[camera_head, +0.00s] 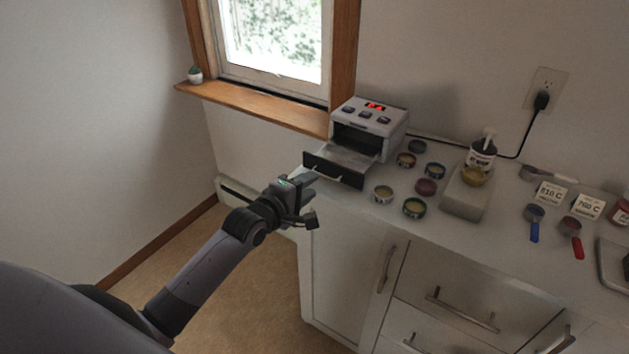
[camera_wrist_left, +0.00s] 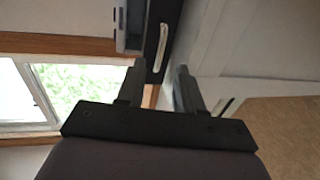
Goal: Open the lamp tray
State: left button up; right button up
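The lamp (camera_head: 381,117) is a light grey box with a red display on the back left of the counter. Its tray (camera_head: 343,157) stands out from the box opening, with its floor showing. The tray has a black front with a pale bar handle (camera_head: 325,172). My left gripper (camera_head: 312,196) is open and empty, just in front of the tray front at the counter's left edge. In the left wrist view, the handle (camera_wrist_left: 161,48) lies just beyond the gap between the spread fingers (camera_wrist_left: 158,72), seemingly untouched. My right gripper is not in view.
Several small jars (camera_head: 426,187) stand right of the tray. A grey stand (camera_head: 464,199) with a bowl and a pump bottle (camera_head: 483,152) are farther right, with blue and red scoops (camera_head: 571,236) beyond. A wooden window sill (camera_head: 255,104) runs behind.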

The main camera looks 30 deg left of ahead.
pick_arm(q)
jog(key=shift+v, duration=1)
jog(key=shift+f, duration=0.15)
jog(key=s+d+f+m+g, duration=0.2)
jog(key=s+f+m, duration=0.6)
jog(key=s, duration=0.5)
jog(key=s+d+f+m+g, duration=0.2)
jog(key=s+d+f+m, duration=0.3)
jog(key=s+f+m, duration=0.4)
jog(key=s+m, duration=0.1)
jog(key=s, duration=0.3)
jog(key=shift+s+m+g, duration=0.3)
jog(key=shift+m+g, duration=0.1)
